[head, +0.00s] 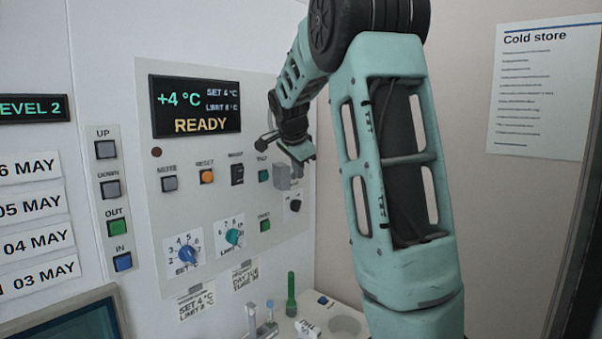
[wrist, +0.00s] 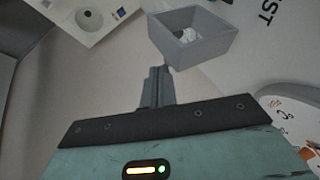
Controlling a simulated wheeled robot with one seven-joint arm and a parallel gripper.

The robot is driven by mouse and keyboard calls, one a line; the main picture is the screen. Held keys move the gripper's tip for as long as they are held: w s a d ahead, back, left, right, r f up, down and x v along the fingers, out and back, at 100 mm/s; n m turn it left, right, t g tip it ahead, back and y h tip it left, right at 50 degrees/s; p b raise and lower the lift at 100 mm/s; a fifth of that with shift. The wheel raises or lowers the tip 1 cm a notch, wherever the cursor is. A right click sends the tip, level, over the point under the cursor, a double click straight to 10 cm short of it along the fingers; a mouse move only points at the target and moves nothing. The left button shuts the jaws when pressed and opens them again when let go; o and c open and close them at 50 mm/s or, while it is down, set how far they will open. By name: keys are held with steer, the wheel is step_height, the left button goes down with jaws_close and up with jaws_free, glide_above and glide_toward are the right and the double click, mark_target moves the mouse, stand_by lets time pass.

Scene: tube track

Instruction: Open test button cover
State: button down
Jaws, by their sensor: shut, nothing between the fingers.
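The test button cover shows in the wrist view as a small grey box (wrist: 212,51) with a hollow side facing the camera and something pale inside. It stands beside a printed label ending in "EST" on the panel. In the head view the cover (head: 282,178) is a light grey block near the panel's right edge. My gripper (wrist: 162,74) is shut and empty, its fingertips close to the lower left corner of the cover; I cannot tell whether they touch it. In the head view my gripper (head: 297,161) is just above the cover, its fingertips hard to make out.
The control panel (head: 152,217) carries several buttons, a display (head: 195,107) reading READY and two dials, SET (head: 187,255) and LIMIT (head: 233,237). A dark key switch (head: 295,206) sits just below the cover.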

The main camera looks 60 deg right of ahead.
steer(key=shift+n+t, duration=0.4)
steer(key=shift+n, duration=0.3)
steer(key=shift+w+d, duration=0.25)
steer(key=shift+d, duration=0.9)
steer(key=shift+w+d, duration=0.25)
steer(key=shift+d, duration=1)
